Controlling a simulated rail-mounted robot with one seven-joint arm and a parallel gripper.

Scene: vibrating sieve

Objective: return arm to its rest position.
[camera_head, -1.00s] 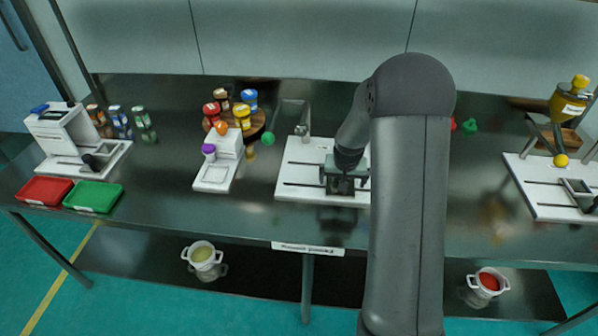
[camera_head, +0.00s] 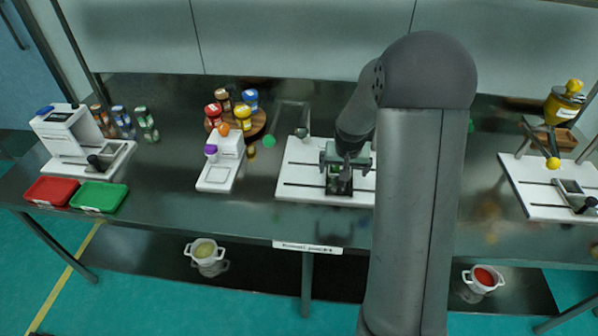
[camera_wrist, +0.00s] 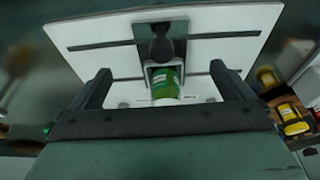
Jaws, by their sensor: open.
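My gripper (camera_head: 343,160) is over the white middle board (camera_head: 300,188) of the vibrating sieve station. In the wrist view my gripper (camera_wrist: 165,82) has its two dark fingers wide apart, with nothing held. A jar with a green label (camera_wrist: 165,85) sits upright or nearly so in a small holder on the board, between the fingers in the picture and apart from both. The holder also shows in the head view (camera_head: 340,182), below my gripper. My arm hides the right part of this board.
A round wooden rack (camera_head: 257,127) with several jars and a white device (camera_head: 222,165) stand left of the board. Red (camera_head: 48,191) and green (camera_head: 98,196) trays lie far left. Another white board (camera_head: 540,200) with a yellow hopper (camera_head: 563,104) is at right. Cabinets stand behind.

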